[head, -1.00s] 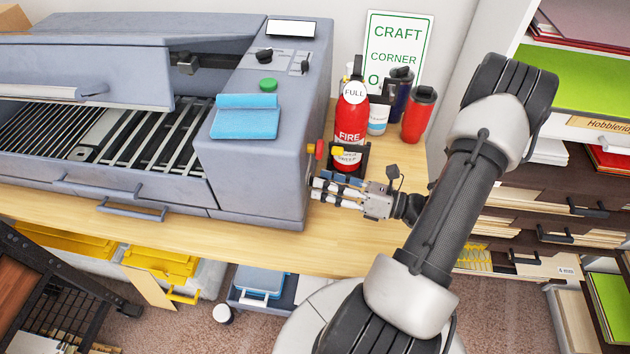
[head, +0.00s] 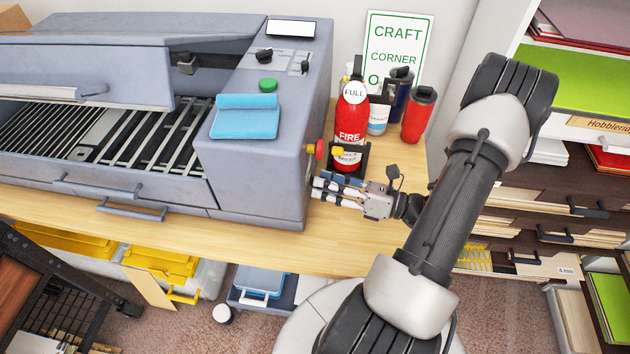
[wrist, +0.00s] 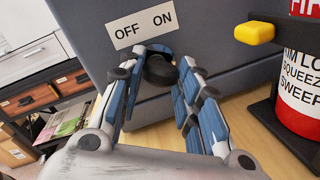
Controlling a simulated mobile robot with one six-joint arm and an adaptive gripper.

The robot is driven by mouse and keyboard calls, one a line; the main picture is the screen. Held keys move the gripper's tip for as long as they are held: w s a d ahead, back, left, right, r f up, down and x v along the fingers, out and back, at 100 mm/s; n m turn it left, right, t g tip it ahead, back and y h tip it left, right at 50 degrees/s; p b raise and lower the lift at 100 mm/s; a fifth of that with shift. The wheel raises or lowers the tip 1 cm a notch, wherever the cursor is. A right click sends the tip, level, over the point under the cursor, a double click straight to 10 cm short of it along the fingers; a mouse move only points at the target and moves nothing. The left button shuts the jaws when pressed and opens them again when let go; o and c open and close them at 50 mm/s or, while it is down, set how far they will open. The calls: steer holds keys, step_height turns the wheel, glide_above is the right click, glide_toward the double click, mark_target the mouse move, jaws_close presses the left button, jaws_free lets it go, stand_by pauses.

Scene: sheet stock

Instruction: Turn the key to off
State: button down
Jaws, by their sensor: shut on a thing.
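The key (wrist: 160,71) is a dark, rounded piece on the side of the grey machine (wrist: 95,30), just below a white label (wrist: 144,25) reading OFF on the left and ON on the right. My gripper (wrist: 162,75) is shut on the key, with a blue-padded finger on either side of it. The fingers hide much of the key, so I cannot tell exactly which word it points to. In the head view my gripper (head: 318,188) reaches left to the machine's right side (head: 270,185), low above the table; the key is hidden there.
A red fire extinguisher (head: 351,118) stands in a black bracket close behind my gripper. A red knob (head: 320,149) and a yellow piece (head: 337,150) are just above it. A red tumbler (head: 418,115) stands farther back. The wooden table (head: 290,252) is clear in front.

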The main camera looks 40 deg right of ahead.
steer(key=shift+f+n+b, duration=0.15)
steer(key=shift+n+b, duration=0.55)
steer(key=n+b, duration=0.3)
steer(key=n, duration=0.1)
steer(key=shift+t+y, duration=0.3)
steer(key=shift+y, duration=0.1)
steer(key=c, duration=1.1)
jaws_free()
steer(key=shift+o, duration=0.6)
steer(key=o, duration=0.5)
steer(key=shift+c, duration=0.2)
steer(key=shift+d, duration=0.1)
steer(key=shift+w+d+r+p+v, duration=0.1)
steer(key=shift+d+v, duration=0.05)
steer(key=shift+v, duration=0.8)
steer(key=shift+w+d+r+p+v, duration=0.1)
steer(key=shift+d+v, duration=0.05)
steer(key=shift+v, duration=0.85)
steer(key=shift+w+d+r+p+v, duration=0.1)
steer(key=shift+d+v, duration=0.05)
steer(key=shift+v, duration=0.8)
